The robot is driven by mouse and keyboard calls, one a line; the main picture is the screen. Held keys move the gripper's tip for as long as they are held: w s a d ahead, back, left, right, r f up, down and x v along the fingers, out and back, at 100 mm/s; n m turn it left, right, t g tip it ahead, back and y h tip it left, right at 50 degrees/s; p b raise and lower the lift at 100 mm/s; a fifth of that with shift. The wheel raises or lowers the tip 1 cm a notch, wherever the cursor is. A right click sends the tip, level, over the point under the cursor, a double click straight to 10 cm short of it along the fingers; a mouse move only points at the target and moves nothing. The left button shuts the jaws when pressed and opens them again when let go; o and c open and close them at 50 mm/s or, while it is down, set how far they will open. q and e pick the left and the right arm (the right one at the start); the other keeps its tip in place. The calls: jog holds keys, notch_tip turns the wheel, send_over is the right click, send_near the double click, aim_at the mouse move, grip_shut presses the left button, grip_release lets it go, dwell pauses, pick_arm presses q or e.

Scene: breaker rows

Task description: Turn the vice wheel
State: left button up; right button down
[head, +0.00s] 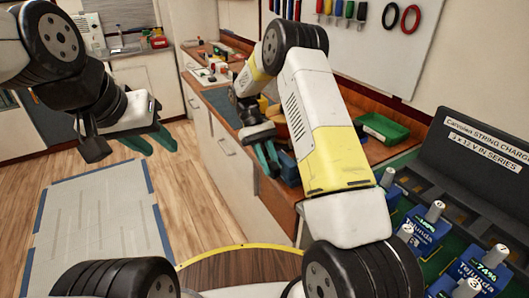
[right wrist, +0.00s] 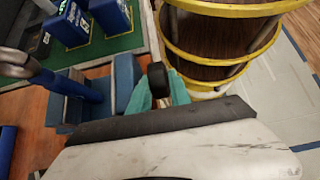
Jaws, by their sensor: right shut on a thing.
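The blue vice (right wrist: 122,80) is in the right wrist view, left of my fingers, at the edge of the wooden bench. Its dark wheel (right wrist: 157,78) sits between the two teal fingertips of my right gripper (right wrist: 160,90), which is shut on it. In the head view the vice (head: 289,168) shows just right of my right gripper (head: 268,157), and the wheel is hidden there by the fingers. My left gripper (head: 152,142) hangs over the floor at the left, its teal fingers apart and empty.
A green tray (head: 383,128) lies farther right on the bench. A charger with a dark panel (head: 485,130) and several blue batteries (head: 428,228) stand at the right. Tools hang on a white board (head: 365,40) behind. A pale floor mat (head: 95,235) lies at the left.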

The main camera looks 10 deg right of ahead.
dwell(0.4)
jog(key=c, duration=1.5)
grip_release()
